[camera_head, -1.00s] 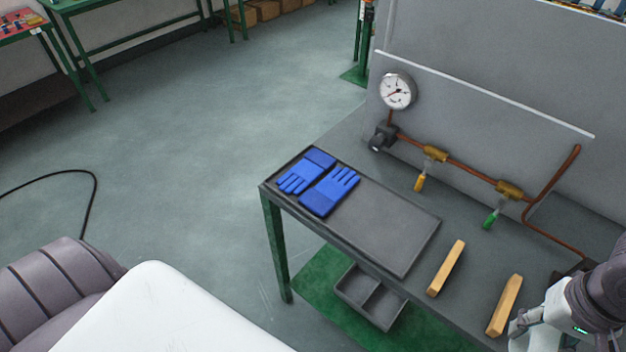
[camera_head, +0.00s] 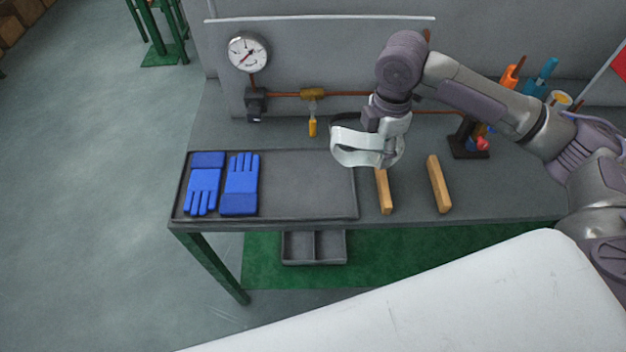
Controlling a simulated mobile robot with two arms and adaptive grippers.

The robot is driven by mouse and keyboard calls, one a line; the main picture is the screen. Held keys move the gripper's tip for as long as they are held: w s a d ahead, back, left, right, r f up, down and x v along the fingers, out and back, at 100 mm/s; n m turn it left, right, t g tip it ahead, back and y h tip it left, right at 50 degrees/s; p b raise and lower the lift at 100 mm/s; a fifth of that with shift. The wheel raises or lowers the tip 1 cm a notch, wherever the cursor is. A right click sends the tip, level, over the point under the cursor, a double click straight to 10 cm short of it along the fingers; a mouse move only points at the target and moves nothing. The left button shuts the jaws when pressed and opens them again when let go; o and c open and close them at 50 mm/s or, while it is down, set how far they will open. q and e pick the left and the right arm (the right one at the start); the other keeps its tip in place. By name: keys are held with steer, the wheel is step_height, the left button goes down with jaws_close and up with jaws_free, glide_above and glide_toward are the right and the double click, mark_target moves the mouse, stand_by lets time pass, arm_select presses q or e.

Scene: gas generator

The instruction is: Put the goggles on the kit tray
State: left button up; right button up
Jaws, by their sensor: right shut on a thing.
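The kit tray (camera_head: 305,187) is a flat dark grey tray with a low rim on the left part of the workbench. A pair of blue gloves (camera_head: 240,185) lies on its left side; the tray's middle and right are bare. My right gripper (camera_head: 385,128) is shut on the goggles (camera_head: 352,153), a pale, curved, see-through piece. It holds them above the bench, near the tray's back right corner. The gripper's fingertips are partly hidden by the goggles. My left gripper is not in view.
Two wooden blocks (camera_head: 439,184) lie right of the tray. Behind it are a pressure gauge (camera_head: 248,52), copper pipe and a yellow-handled valve (camera_head: 313,126). A dark stand (camera_head: 468,140) and a rack of coloured tools are at the right. A divided grey bin (camera_head: 314,247) sits below.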

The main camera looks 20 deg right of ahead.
steer(key=shift+w+d+n, duration=0.1)
steer(key=shift+w+n, duration=0.05)
steer(key=shift+n, duration=0.25)
steer(key=shift+a+f, duration=0.2)
steer(key=shift+a, duration=0.15)
steer(key=p, duration=0.3)
glide_above(322, 201)
step_height(322, 201, down, 6)
steer(key=shift+d+f, duration=0.15)
steer(key=shift+f, duration=0.25)
step_height(322, 201, down, 3)
steer(key=shift+f+p, duration=0.1)
steer(key=shift+p, duration=0.45)
steer(key=shift+f, duration=0.35)
steer(key=shift+f, duration=0.1)
steer(key=o, duration=1.2)
steer(key=shift+c, duration=0.2)
